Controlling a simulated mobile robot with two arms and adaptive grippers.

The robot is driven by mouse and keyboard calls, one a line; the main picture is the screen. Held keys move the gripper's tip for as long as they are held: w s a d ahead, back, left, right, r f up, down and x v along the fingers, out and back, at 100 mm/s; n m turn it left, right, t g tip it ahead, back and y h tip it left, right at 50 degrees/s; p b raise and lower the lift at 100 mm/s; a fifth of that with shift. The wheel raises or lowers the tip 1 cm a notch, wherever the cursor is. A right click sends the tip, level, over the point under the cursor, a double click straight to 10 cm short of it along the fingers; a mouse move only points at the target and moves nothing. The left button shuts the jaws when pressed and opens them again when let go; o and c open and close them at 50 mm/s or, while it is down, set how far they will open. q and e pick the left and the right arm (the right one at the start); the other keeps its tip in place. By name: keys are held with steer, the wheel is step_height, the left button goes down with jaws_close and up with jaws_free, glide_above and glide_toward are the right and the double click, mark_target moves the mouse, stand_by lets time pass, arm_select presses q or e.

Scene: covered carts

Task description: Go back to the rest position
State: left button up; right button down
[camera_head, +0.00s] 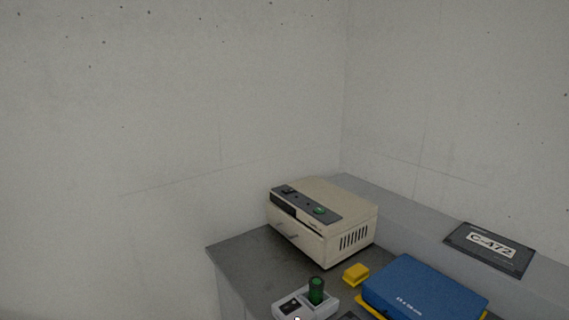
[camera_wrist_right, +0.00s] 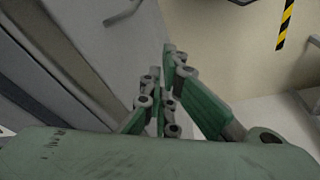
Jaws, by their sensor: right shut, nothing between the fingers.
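My right gripper (camera_wrist_right: 168,75) shows in the right wrist view, with green fingers and grey joints. Its fingers are closed together with nothing between them. It is beside a grey panel with a handle (camera_wrist_right: 122,14), and the pale floor is visible to its right. Neither gripper shows in the head view, and my left gripper is in no view.
A grey counter (camera_head: 238,250) stands in a concrete corner. On it are a beige box device (camera_head: 345,215), a yellow block (camera_head: 356,272), a blue case (camera_head: 423,290) and a small white device with a green cylinder (camera_head: 316,290). A dark C-A72 sign (camera_head: 488,247) is behind.

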step_height(320, 180, down, 14)
steer(key=s+b, duration=0.1)
steer(key=s, duration=0.2)
arm_select(q)
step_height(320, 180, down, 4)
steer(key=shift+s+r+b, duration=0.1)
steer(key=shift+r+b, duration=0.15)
steer(key=shift+b, duration=0.85)
arm_select(e)
steer(key=s+d+f+g, duration=0.2)
steer(key=s+d+f, duration=0.1)
steer(key=s+f, duration=1.4)
step_height(320, 180, down, 2)
steer(key=shift+s+d+f, duration=0.1)
steer(key=shift+s+d, duration=0.05)
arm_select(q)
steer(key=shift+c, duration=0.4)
